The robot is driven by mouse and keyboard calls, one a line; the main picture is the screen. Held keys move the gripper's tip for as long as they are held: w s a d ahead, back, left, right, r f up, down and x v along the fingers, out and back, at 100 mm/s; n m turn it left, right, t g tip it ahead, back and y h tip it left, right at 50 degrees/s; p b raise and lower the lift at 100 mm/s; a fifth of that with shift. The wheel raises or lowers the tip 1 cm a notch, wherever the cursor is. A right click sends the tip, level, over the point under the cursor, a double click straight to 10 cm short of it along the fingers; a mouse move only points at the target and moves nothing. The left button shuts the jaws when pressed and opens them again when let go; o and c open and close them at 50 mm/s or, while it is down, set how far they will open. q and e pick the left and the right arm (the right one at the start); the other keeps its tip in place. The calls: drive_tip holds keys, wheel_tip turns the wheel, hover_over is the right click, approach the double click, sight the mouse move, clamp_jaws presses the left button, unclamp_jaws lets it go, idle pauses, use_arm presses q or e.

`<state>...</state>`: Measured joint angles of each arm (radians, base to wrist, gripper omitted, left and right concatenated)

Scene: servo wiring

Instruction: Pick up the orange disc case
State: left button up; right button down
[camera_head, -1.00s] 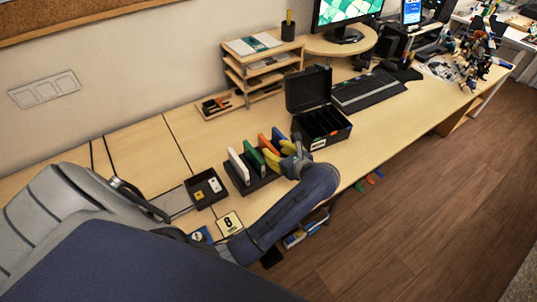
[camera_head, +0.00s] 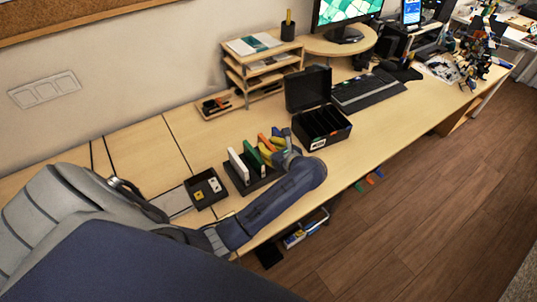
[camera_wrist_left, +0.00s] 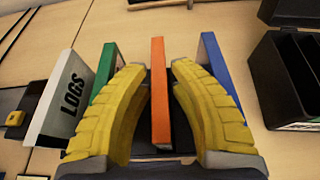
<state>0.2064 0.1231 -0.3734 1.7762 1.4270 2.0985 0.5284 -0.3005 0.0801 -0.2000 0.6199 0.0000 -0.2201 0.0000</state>
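The orange disc case (camera_wrist_left: 158,95) stands upright between the two yellow fingers of my left gripper (camera_wrist_left: 161,75) in the left wrist view. The fingers are open, with a small gap on each side of the case. In the head view the orange case (camera_head: 264,141) shows only in part beside the left gripper (camera_head: 275,145). A white case marked LOGS (camera_wrist_left: 62,100) and a green case (camera_wrist_left: 106,72) stand to its left. A blue case (camera_wrist_left: 222,70) stands to its right, partly behind a finger. My right gripper is not in view.
The cases stand in a dark rack (camera_head: 236,183). An open black box (camera_head: 322,132) with compartments stands just right of the rack. A small black tray (camera_head: 206,190) lies to the left. A wooden shelf unit (camera_head: 262,72) stands behind.

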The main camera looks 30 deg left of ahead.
use_arm(q)
clamp_jaws()
drive_tip(key=shift+r, duration=0.15)
